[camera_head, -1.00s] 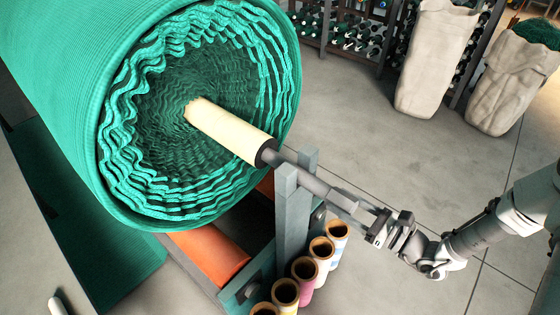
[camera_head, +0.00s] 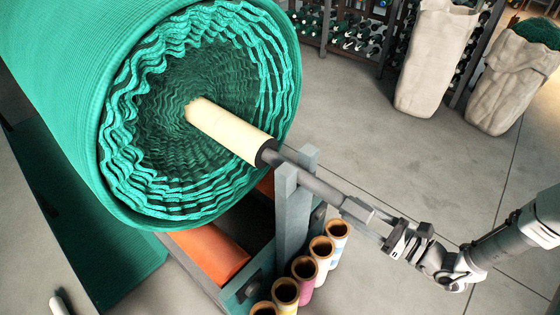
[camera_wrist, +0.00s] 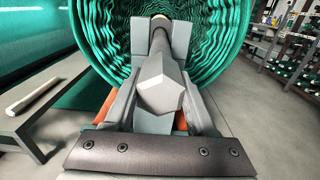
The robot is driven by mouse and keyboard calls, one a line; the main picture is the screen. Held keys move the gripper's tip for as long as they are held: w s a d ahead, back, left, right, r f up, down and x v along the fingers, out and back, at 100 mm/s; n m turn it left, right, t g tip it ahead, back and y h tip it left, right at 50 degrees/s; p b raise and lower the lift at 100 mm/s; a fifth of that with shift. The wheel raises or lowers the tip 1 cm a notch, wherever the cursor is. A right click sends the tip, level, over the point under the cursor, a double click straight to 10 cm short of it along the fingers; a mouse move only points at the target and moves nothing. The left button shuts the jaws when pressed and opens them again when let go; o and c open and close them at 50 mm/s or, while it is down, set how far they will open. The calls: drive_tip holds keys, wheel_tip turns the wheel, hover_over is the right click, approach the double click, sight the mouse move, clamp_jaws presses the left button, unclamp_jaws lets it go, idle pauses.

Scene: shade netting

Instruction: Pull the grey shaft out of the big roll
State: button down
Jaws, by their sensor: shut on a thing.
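The big roll (camera_head: 75,95) of green netting lies at the upper left in the head view, its ruffled end facing me. A pale core tube (camera_head: 228,130) sticks out of its centre. The grey shaft (camera_head: 320,188) runs out of the core's dark end, between the two prongs of a grey upright post (camera_head: 292,215). My gripper (camera_head: 385,232) is shut on the squared outer end of the shaft, to the right of the post. In the wrist view the shaft's faceted end (camera_wrist: 160,95) sits between my fingers. The shaft's inner part is hidden inside the core.
Several coloured tubes (camera_head: 304,270) stand beside the post. An orange roller (camera_head: 212,256) lies under the roll. Pale sacks (camera_head: 436,60) and a rack (camera_head: 345,35) stand at the back.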

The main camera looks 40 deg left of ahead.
drive_tip(key=s+d+p, duration=0.1)
drive_tip(key=s+d, duration=0.1)
drive_tip(key=d, duration=1.9)
drive_tip(key=shift+d+r, duration=0.15)
drive_tip(key=shift+d, duration=0.25)
idle(2.8)
idle(0.5)
